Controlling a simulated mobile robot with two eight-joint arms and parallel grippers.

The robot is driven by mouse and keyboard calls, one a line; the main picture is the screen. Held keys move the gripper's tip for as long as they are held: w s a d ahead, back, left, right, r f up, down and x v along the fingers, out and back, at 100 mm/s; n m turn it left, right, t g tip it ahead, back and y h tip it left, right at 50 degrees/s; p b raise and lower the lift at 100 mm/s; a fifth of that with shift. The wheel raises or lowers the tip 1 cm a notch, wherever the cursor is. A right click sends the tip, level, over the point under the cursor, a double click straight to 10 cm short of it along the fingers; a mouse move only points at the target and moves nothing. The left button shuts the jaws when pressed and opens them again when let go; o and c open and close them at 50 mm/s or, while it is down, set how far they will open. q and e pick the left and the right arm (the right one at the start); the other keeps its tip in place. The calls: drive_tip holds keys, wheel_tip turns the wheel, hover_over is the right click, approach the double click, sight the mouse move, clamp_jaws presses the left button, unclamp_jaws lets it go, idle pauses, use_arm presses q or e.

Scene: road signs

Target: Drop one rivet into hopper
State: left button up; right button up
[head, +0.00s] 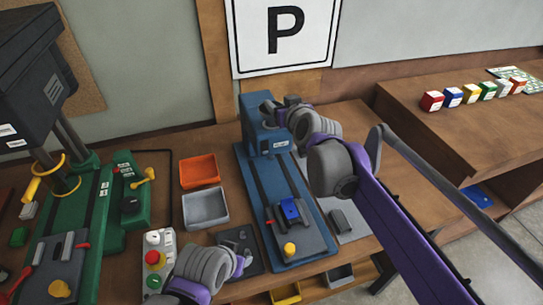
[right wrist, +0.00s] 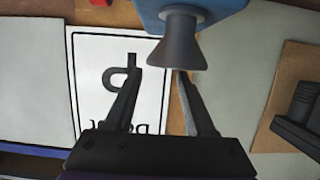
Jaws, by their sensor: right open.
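A dark grey funnel, which looks like the hopper (right wrist: 178,42), is fixed to a blue machine (head: 265,135). It shows close up in the right wrist view, wide mouth facing the gripper. My right gripper (right wrist: 158,72) is open, its fingertips just short of the funnel's mouth. No rivet is recognisable between its fingers. In the head view the right gripper (head: 268,112) is at the top of the blue machine, partly hidden. My left arm's wrist is at the lower middle of the head view; its gripper's fingers are not clear. I cannot make out a rivet anywhere.
An orange tray (head: 199,171) and a grey tray (head: 205,208) stand left of the blue machine. A green press (head: 75,215) is further left, beside a button box (head: 158,255). A parking sign (head: 285,35) hangs behind. Coloured blocks (head: 470,94) sit on the right bench.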

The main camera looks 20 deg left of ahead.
use_arm(q)
drive_tip(key=shift+r, duration=0.1)
use_arm(e)
drive_tip(key=v, duration=1)
drive_tip(key=shift+s+d+r, duration=0.2)
drive_tip(key=shift+s+d, duration=0.05)
use_arm(q)
drive_tip(key=shift+w, duration=0.1)
use_arm(e)
drive_tip(key=s+d+f+m+g+h, duration=0.3)
drive_tip(key=s+d+f+h, duration=0.1)
drive_tip(key=s+d+f, duration=0.8)
drive_tip(key=s+d+f+m+g+h, duration=0.3)
drive_tip(key=s+d+f+h, duration=0.1)
drive_tip(key=s+d+f, duration=0.7)
drive_tip(key=d+f, duration=0.3)
drive_tip(key=d, duration=0.2)
drive_tip(key=shift+s+f+m, duration=0.35)
drive_tip(key=shift+f+m, duration=0.05)
drive_tip(key=shift+d, duration=0.1)
